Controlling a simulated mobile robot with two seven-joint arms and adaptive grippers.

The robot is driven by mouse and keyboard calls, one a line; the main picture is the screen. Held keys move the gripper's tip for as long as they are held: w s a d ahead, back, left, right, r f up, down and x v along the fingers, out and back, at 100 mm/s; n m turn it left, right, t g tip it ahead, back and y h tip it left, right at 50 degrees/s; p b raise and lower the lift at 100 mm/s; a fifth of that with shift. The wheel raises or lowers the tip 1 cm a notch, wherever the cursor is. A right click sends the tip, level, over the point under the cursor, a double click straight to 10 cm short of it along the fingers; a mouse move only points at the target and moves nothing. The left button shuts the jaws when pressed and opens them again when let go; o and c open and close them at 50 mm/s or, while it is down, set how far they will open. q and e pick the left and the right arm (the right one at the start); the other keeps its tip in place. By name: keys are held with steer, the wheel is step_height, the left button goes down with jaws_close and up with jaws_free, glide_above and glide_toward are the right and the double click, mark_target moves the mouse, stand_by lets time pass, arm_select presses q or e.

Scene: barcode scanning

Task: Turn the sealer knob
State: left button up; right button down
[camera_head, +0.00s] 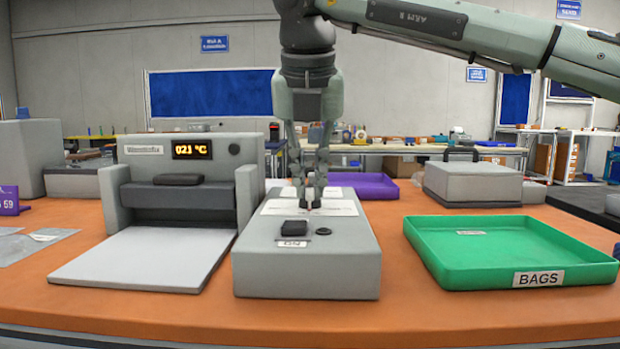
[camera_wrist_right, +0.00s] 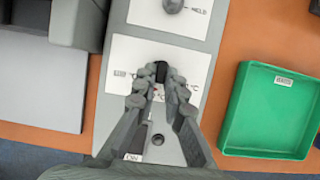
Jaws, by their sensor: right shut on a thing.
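The grey control box (camera_head: 306,262) stands in the middle of the table, with a black switch and a round black button near its front. My right gripper (camera_head: 312,202) points down over the box top. In the right wrist view its fingers (camera_wrist_right: 158,82) are shut on a black knob (camera_wrist_right: 161,70) on a white plate with temperature marks. A second dark knob (camera_wrist_right: 172,6) sits farther up the box beside the word WELD. The sealer (camera_head: 180,185) stands left of the box, its display reading about 021 °C. My left gripper is not in view.
A green tray labelled BAGS (camera_head: 508,250) lies to the right. A purple tray (camera_head: 362,187) and a grey box (camera_head: 472,183) stand behind. Clear bags (camera_head: 38,242) lie at the far left. Orange table shows between the control box and green tray.

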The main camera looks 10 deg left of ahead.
steer(key=c, duration=1.6)
jaws_free()
steer(key=shift+r, duration=0.1)
steer(key=v, duration=1.2)
